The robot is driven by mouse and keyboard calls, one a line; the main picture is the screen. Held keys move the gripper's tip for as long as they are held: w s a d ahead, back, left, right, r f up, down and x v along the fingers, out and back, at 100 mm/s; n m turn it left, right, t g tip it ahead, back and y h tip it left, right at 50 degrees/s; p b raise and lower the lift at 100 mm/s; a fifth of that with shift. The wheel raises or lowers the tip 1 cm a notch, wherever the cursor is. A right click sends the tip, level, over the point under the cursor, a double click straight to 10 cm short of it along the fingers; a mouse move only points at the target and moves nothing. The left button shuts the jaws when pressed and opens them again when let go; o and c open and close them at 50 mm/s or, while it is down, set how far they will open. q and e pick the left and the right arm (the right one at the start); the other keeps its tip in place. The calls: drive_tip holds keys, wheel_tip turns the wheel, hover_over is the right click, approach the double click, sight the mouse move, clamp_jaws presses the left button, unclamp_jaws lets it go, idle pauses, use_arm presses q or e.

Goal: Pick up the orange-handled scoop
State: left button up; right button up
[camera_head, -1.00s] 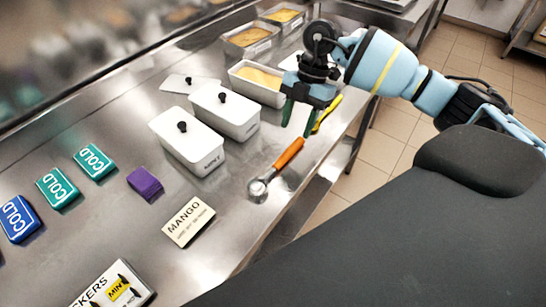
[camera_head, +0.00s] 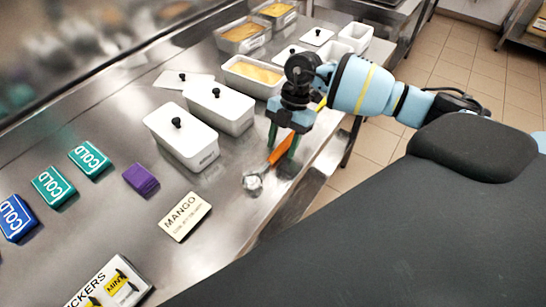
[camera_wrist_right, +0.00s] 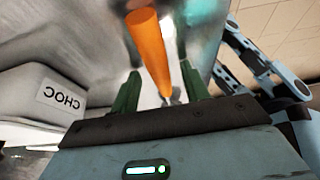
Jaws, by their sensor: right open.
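The orange-handled scoop (camera_head: 281,150) lies on the steel counter near its front edge, its metal bowl (camera_head: 252,183) toward the lower left. My right gripper (camera_head: 282,148) is over the handle, fingers pointing down, one on each side of it. In the right wrist view the orange handle (camera_wrist_right: 148,45) runs between the two green fingers (camera_wrist_right: 160,88), with gaps beside it. The gripper is open and holds nothing. A yellow-handled tool (camera_head: 321,104) is mostly hidden behind my right gripper. My left gripper is not in view.
Two lidded white tubs (camera_head: 182,141) stand left of the scoop; the wrist view shows a tub labelled CHOC (camera_wrist_right: 45,95). Open yellow-filled tubs (camera_head: 253,75) stand behind. A MANGO card (camera_head: 185,216) lies nearer, with a purple block (camera_head: 141,179) beyond. The counter's front edge is close.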

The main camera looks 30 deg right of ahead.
sight(280, 151)
drive_tip(key=shift+f, duration=0.15)
idle(0.4)
clamp_jaws()
drive_tip(key=shift+r, duration=0.45)
drive_tip(key=r, duration=0.3)
drive_tip(key=shift+s+d, duration=0.2)
drive_tip(key=s+d, duration=0.3)
drive_tip(key=s, duration=0.3)
drive_tip(key=s+d+r, duration=0.1)
drive_tip(key=s+d, duration=0.3)
drive_tip(key=s, duration=0.3)
drive_tip(key=shift+s+d+r, duration=0.2)
drive_tip(key=shift+s+d, duration=0.05)
drive_tip(key=shift+s, duration=0.05)
